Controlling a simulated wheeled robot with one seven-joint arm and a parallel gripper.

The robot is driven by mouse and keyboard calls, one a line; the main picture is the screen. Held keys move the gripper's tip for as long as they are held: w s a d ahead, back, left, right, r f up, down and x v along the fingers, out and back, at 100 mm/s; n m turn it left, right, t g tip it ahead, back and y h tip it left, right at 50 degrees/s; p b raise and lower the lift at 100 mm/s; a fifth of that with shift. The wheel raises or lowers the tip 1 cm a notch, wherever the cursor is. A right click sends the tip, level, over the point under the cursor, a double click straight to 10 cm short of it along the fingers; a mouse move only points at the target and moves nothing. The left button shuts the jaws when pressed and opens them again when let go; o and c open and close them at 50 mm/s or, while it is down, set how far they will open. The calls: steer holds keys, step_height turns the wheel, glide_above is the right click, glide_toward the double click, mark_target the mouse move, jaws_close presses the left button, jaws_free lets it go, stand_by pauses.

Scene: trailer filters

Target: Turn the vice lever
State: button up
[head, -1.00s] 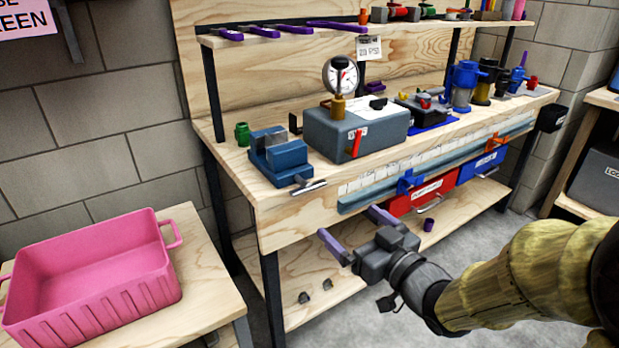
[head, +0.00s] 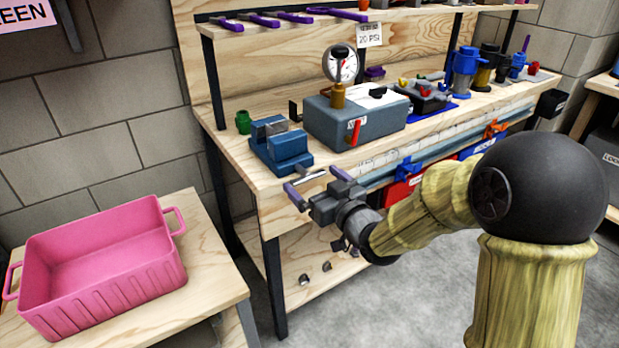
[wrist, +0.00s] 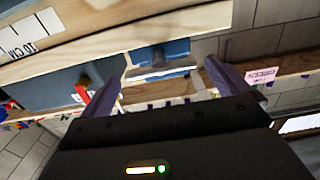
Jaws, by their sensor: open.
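The blue vice (head: 281,147) sits at the front left corner of the wooden workbench. Its silver lever (head: 311,176) sticks out past the bench's front edge. My gripper (head: 317,184) is open and empty in front of the vice, its purple fingers pointing towards it. In the wrist view the lever (wrist: 160,75) lies crosswise between the two fingertips (wrist: 161,72), with the vice body (wrist: 165,52) behind it. I cannot tell whether the fingers reach around the lever; no contact shows.
A grey box with a gauge (head: 355,122) stands right of the vice, and a green knob-like part (head: 243,122) at its left. The bench's front edge (head: 262,200) is close to my gripper. A pink bin (head: 100,262) stands on a lower table at left.

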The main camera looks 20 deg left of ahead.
steer(key=shift+x, duration=1.4)
steer(key=c, duration=0.9)
